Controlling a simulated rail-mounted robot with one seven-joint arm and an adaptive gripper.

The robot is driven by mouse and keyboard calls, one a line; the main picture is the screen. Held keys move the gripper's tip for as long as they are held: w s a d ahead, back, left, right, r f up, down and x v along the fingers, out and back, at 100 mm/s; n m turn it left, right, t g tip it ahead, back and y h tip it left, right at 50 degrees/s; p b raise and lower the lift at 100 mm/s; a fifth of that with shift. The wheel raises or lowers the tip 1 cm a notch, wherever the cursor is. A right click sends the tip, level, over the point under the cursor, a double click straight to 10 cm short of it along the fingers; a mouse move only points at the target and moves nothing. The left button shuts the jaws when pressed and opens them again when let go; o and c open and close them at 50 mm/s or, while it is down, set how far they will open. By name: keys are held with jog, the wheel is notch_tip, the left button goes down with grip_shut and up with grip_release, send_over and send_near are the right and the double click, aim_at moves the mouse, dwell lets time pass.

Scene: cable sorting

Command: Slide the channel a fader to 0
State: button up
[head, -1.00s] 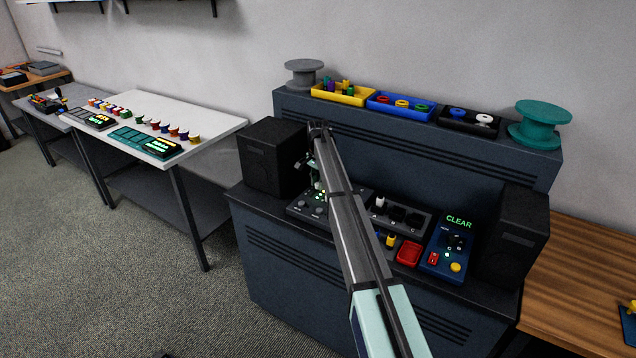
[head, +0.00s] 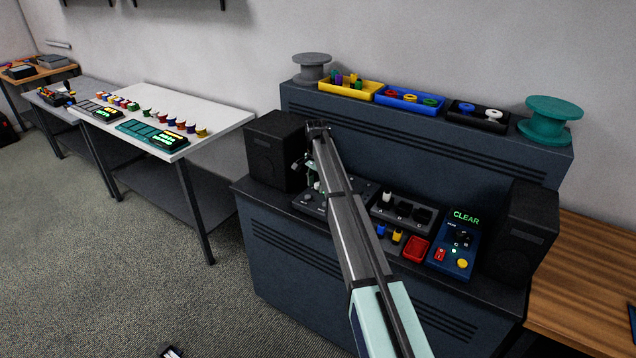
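A dark control panel with small round knobs (head: 309,203) sits on the console ledge, right of the left speaker. My arm covers much of it, and I cannot make out the channel a fader or its setting. My gripper (head: 314,184) is small and partly hidden behind my arm, over the back left part of this panel. I cannot tell whether its fingers are open or touching anything.
Black speakers (head: 275,152) and (head: 520,235) flank the ledge. Bins and spools line the shelf above.

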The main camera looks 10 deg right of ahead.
aim_at(317, 184)
jog(key=shift+w+d+r, duration=0.1)
jog(key=shift+r, duration=0.5)
notch_tip(317, 184, up, 11)
dwell(0.4)
